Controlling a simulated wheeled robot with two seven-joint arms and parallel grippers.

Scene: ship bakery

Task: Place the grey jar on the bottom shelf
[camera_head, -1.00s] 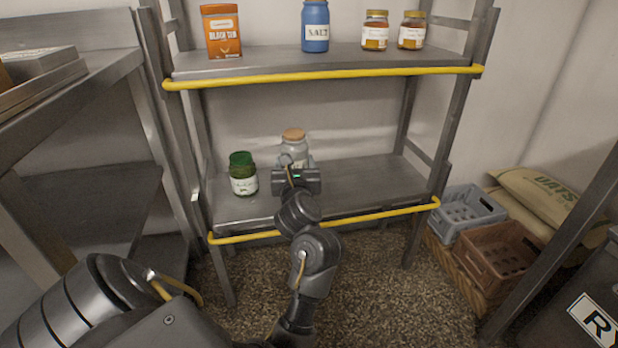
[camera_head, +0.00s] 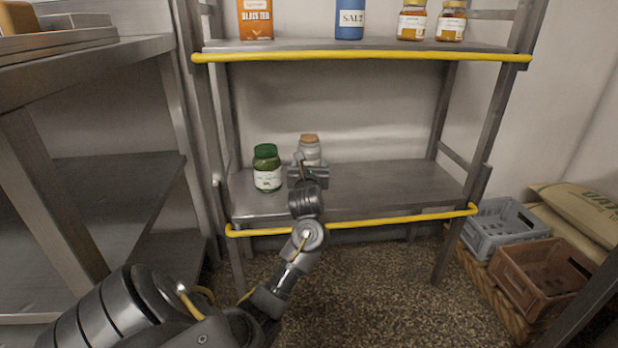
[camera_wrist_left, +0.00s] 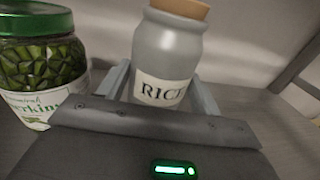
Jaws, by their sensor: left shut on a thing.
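The grey jar (camera_head: 309,148), with a cork lid, is at the bottom shelf (camera_head: 400,187) of the rack. In the left wrist view the grey jar (camera_wrist_left: 168,50) shows a label reading RICE and stands upright between the fingers. My left gripper (camera_head: 308,170) is shut on it, reaching in from the front; its body hides the jar's lower part in both views. I cannot tell whether the jar's base touches the shelf. The left gripper (camera_wrist_left: 163,88) also shows in the wrist view. My right gripper is not in view.
A green-lidded gherkin jar (camera_head: 267,168) stands close on the left of the grey jar; it also shows in the wrist view (camera_wrist_left: 42,60). A yellow rail (camera_head: 360,221) runs along the shelf front. The shelf's right side is clear.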

